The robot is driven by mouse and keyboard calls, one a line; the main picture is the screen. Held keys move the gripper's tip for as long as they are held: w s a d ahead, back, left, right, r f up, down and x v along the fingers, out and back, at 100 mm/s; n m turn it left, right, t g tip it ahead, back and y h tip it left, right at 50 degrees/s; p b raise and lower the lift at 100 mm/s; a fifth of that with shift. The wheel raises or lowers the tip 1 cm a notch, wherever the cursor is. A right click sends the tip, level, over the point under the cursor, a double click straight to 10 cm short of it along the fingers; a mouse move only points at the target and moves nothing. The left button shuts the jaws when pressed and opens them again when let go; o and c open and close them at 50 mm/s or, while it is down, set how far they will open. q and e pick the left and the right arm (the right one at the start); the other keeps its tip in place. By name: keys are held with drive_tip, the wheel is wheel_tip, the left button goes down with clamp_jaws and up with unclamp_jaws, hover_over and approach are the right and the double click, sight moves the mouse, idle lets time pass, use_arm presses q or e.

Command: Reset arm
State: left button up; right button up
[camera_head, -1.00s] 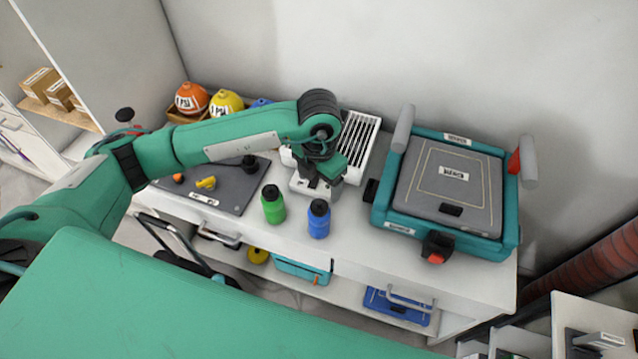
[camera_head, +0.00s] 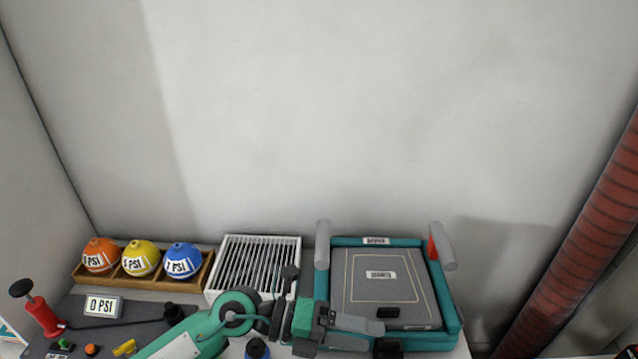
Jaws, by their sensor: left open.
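My left arm (camera_head: 188,340) is green and comes in from the bottom left of the head view. My left gripper (camera_head: 374,334) is open, with its two grey fingers pointing right and nothing seen between them. It is in front of the slatted white box (camera_head: 255,264) and overlaps the lower left part of the teal-framed grey case (camera_head: 385,285) in the picture. Whether it touches the case cannot be told. My right gripper is not in view.
A blue bottle (camera_head: 257,349) shows at the bottom edge, close to my arm. Orange (camera_head: 100,255), yellow (camera_head: 141,258) and blue (camera_head: 182,260) PSI balls sit in a wooden rack. A red pump (camera_head: 43,315) stands left. The wall above is bare.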

use_arm(q)
wheel_tip(320, 180, up, 6)
drive_tip(key=w+r+n+t+h, duration=0.1)
drive_tip(key=w+n+t+h, duration=0.1)
drive_tip(key=n+t+h, duration=0.25)
drive_tip(key=w+a+r+n+t+y, duration=0.1)
drive_tip(key=w+a+n+t+y, duration=0.2)
drive_tip(key=a+n+t, duration=0.45)
drive_tip(key=w+a+r+n+t+y, duration=0.1)
drive_tip(key=w+a+n+t+y, duration=0.3)
drive_tip(key=n+t, duration=0.6)
drive_tip(key=s+a+f+n+g+y, duration=0.2)
drive_tip(key=a+f+n+g+y, duration=0.4)
drive_tip(key=a+f+n+y, duration=0.95)
drive_tip(key=s+a+f+g+h, duration=0.1)
drive_tip(key=s+f+g, duration=0.4)
drive_tip(key=s+f, duration=0.4)
drive_tip(key=s+a+f+g+h, duration=0.1)
drive_tip(key=s+f+g, duration=0.5)
drive_tip(key=s, duration=0.5)
drive_tip(key=s+f+x, duration=0.1)
drive_tip(key=s+x, duration=0.2)
drive_tip(key=x, duration=1.1)
drive_tip(key=s+f+x, duration=0.1)
drive_tip(key=s+x, duration=0.2)
drive_tip(key=x, duration=1.1)
drive_tip(key=s+a+f+g, duration=0.2)
drive_tip(key=s+a+f, duration=0.1)
drive_tip(key=s+f, duration=1.7)
drive_tip(key=shift+f, duration=0.8)
